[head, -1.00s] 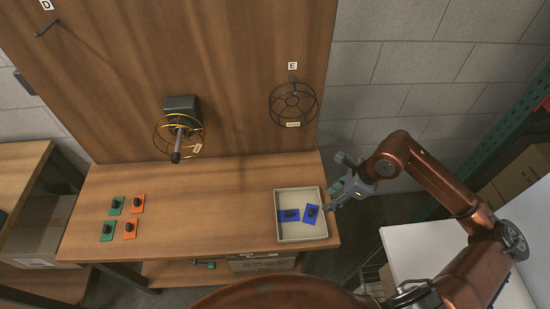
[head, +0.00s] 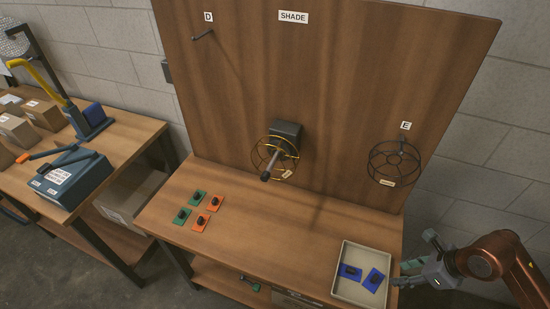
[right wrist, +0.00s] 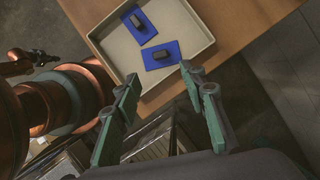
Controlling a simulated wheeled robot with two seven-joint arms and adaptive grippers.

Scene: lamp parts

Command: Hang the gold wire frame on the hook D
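The gold wire frame (head: 262,152) sits around the dark post (head: 271,167) that sticks out from the middle of the wooden board, and it carries a small pale label. Hook D (head: 203,35) is a dark peg at the upper left of the board, under the sign D (head: 208,17), and it is bare. My right gripper (head: 415,266) is at the right end of the bench, beside the tray and far from the gold frame. In the right wrist view its fingers (right wrist: 160,88) are apart with nothing between them. My left gripper is out of view.
A black wire frame (head: 395,165) hangs under sign E (head: 405,126). A tray (head: 346,258) with two blue pieces stands at the bench's right end. Green and orange pieces (head: 200,208) lie at the left. The bench middle is clear. A side table (head: 128,130) holds boxes and tools.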

